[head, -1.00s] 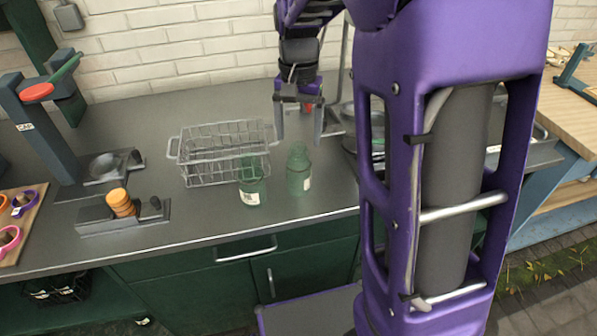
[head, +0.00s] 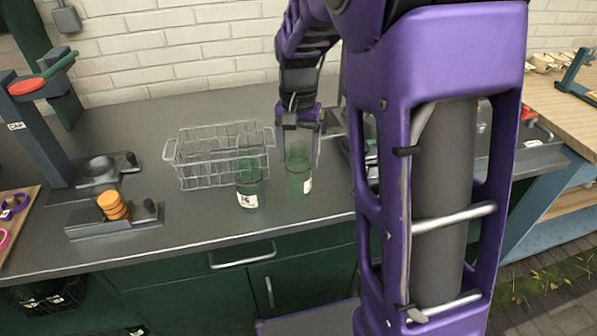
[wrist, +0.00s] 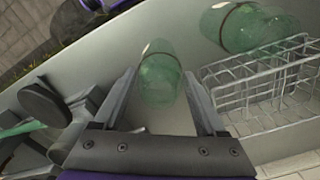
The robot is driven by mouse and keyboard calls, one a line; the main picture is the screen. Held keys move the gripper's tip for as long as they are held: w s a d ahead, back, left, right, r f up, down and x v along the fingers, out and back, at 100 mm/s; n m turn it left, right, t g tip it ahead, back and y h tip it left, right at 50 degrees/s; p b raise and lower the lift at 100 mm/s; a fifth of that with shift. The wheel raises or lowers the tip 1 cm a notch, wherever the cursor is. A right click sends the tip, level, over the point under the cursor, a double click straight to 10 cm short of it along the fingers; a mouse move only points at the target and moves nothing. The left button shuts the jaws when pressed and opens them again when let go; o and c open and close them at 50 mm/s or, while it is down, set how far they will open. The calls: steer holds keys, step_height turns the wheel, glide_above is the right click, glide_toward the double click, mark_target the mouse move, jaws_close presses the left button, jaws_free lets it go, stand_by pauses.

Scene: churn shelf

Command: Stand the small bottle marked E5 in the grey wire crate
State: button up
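Two green glass bottles stand upright on the grey counter. The right bottle (head: 299,181) is the slimmer one, with its white label turned to the side. The left bottle (head: 249,187) is wider, with a label too small to read surely. My gripper (head: 299,164) is open and points down over the right bottle. Its fingers lie on either side of that bottle's upper part, also in the wrist view, where the bottle (wrist: 160,78) shows between them. The grey wire crate (head: 196,184) stands behind and left of the bottles and looks empty.
The wider bottle (wrist: 243,27) stands close to the crate (wrist: 262,85) in the wrist view. The counter's front edge lies just before the bottles.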

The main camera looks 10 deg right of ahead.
steer(key=c, duration=0.6)
steer(key=shift+r, duration=0.25)
steer(key=shift+c, duration=1.3)
steer(key=shift+r+p, duration=1.3)
jaws_close()
